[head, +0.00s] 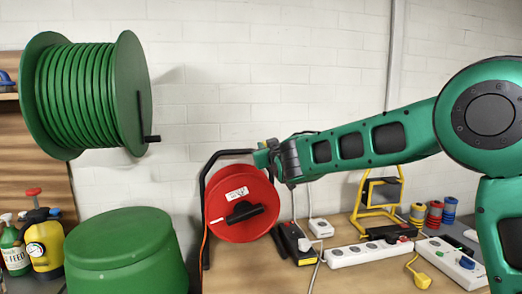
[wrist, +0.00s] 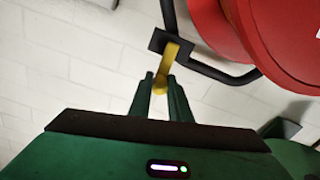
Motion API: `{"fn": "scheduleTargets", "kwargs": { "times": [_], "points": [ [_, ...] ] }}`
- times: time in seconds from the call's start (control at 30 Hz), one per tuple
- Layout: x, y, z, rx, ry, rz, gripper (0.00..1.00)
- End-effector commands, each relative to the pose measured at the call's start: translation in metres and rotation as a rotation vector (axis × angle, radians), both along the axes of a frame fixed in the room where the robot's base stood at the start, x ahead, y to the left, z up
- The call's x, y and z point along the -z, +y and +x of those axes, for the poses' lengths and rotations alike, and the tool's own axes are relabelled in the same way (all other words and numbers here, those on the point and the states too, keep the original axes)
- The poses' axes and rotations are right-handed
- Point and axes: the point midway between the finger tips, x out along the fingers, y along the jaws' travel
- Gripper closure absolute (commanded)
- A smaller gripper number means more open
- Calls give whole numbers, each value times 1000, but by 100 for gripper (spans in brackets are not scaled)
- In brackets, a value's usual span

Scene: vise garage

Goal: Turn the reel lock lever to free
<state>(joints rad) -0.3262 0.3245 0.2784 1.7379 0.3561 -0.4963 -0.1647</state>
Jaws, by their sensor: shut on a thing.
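The red cable reel (head: 226,221) hangs in a black tube frame (head: 203,215) by the white wall, with a white label and a black handle on its face. In the wrist view the reel (wrist: 284,35) is at the upper right. The yellow lock lever (wrist: 169,65) comes off a small black plate (wrist: 157,40) on the frame. My gripper (wrist: 160,88) is shut on the lever's rounded end, with one green finger on each side. In the head view my gripper (head: 266,157) is at the frame's top right, and the lever cannot be made out there.
A large green hose reel (head: 80,95) is on the wall at left, above a green round-topped drum (head: 120,240). Power strips (head: 368,252) and a yellow work lamp (head: 380,192) crowd the bench below my arm. Spray bottles (head: 42,245) stand at far left.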

Motion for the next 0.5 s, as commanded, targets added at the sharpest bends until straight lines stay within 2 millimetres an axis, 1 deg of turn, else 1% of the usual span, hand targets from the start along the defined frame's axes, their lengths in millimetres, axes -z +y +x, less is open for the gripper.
{"fn": "scheduleTargets", "kwargs": {
  "times": [0.13,0.27,0.5],
  "points": [
    [2,-1,0,3,-9,-49,100],
    [3,4,-2,3,-29,-124,100],
    [7,15,-5,1,-84,-323,100]
  ]
}}
